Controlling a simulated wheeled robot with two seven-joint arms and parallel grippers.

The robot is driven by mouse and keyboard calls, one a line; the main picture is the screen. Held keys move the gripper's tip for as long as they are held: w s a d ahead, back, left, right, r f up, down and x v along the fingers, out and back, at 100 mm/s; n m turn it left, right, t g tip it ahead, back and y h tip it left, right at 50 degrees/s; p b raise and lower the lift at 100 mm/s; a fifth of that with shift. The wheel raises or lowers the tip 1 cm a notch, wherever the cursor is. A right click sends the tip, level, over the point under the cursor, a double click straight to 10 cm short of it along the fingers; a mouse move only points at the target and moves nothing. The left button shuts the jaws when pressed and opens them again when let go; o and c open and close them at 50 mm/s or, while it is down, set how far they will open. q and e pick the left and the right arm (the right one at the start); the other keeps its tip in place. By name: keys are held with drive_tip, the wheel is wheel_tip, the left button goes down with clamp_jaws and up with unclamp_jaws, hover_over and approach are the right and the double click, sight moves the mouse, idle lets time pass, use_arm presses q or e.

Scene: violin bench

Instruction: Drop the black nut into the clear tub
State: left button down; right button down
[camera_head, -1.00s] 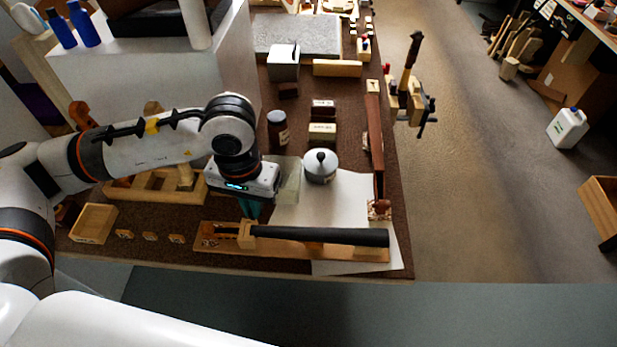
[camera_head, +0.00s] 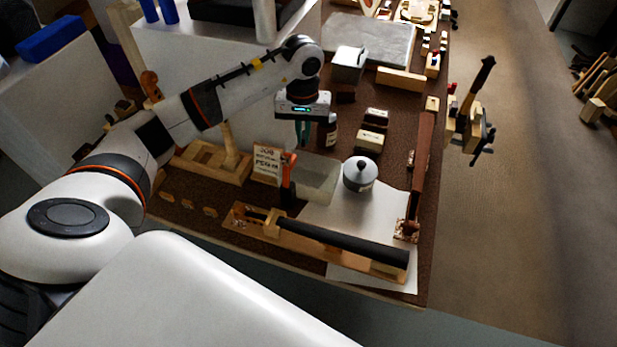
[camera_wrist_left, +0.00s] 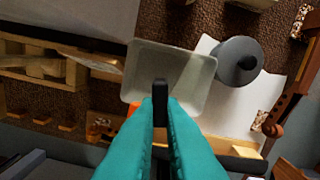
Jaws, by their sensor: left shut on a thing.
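My left gripper (camera_head: 303,142) points down with its teal fingers and is shut. In the left wrist view the fingertips (camera_wrist_left: 161,105) pinch a small dark piece, the black nut (camera_wrist_left: 160,88). The clear tub (camera_head: 316,183) is a shallow translucent box on the bench. In the left wrist view the tub (camera_wrist_left: 195,75) lies below and beyond the fingertips, and the nut overlaps its near part in the picture. The nut appears held above the tub; its height is hard to tell. I cannot make out the nut in the head view. My right gripper is not in view.
An orange-handled tool (camera_head: 288,170) stands at the tub's left, before a small sign (camera_head: 267,163). A grey lidded pot (camera_head: 360,174) stands right of the tub on white paper. A long black fingerboard (camera_head: 345,243) lies in front. A dark jar stands behind the gripper.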

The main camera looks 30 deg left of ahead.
use_arm(q)
drive_tip(key=f, duration=0.4)
drive_tip(key=shift+a+b, duration=0.25)
drive_tip(key=shift+b, duration=0.1)
wheel_tip(320, 180, down, 6)
drive_tip(key=b, duration=0.2)
drive_tip(key=shift+b, duration=0.35)
drive_tip(key=c, duration=1.5)
unclamp_jaws()
drive_tip(key=shift+r, duration=0.1)
